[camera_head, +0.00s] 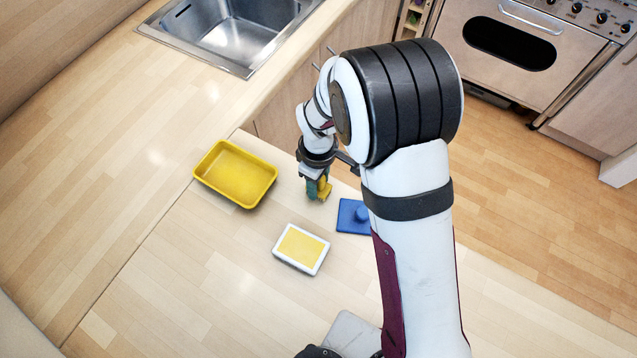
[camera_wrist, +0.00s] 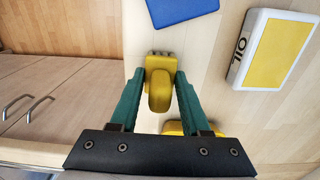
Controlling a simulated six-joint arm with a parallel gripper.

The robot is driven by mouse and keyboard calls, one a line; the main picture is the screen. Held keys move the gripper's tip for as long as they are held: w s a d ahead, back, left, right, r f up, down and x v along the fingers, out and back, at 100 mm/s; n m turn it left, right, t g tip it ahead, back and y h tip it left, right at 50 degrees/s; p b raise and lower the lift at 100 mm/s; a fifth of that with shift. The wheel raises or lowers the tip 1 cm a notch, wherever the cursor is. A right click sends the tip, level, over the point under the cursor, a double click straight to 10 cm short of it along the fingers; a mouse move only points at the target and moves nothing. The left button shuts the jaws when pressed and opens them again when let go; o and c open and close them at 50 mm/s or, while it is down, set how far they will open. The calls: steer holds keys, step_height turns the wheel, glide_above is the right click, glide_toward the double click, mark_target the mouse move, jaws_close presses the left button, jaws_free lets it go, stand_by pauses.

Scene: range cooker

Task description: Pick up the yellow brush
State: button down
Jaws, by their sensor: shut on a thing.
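The yellow brush (camera_head: 325,190) is between the green fingers of my gripper (camera_head: 317,187), close to the wooden counter's edge. In the wrist view the brush (camera_wrist: 159,90) shows its rounded yellow handle between the two fingers, with a block-like end beyond the tips. My gripper (camera_wrist: 159,76) is shut on the brush. In the head view the fingers partly hide it. I cannot tell whether the brush touches the counter or is a little above it.
A yellow tray (camera_head: 202,171) lies left of the gripper. A blue block with a knob (camera_head: 350,226) is at its right, partly behind my arm. A white box with a yellow top (camera_head: 301,250), marked OIL, lies in front. A sink (camera_head: 235,38) is at the back.

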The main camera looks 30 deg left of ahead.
steer(key=r, duration=0.4)
steer(key=shift+w+d+r, duration=0.1)
steer(key=shift+d+r, duration=0.1)
steer(key=shift+r, duration=0.05)
steer(key=w+d+r, duration=0.3)
steer(key=d+r, duration=0.3)
steer(key=d, duration=0.4)
steer(key=shift+d+r, duration=0.25)
steer(key=shift+d, duration=0.15)
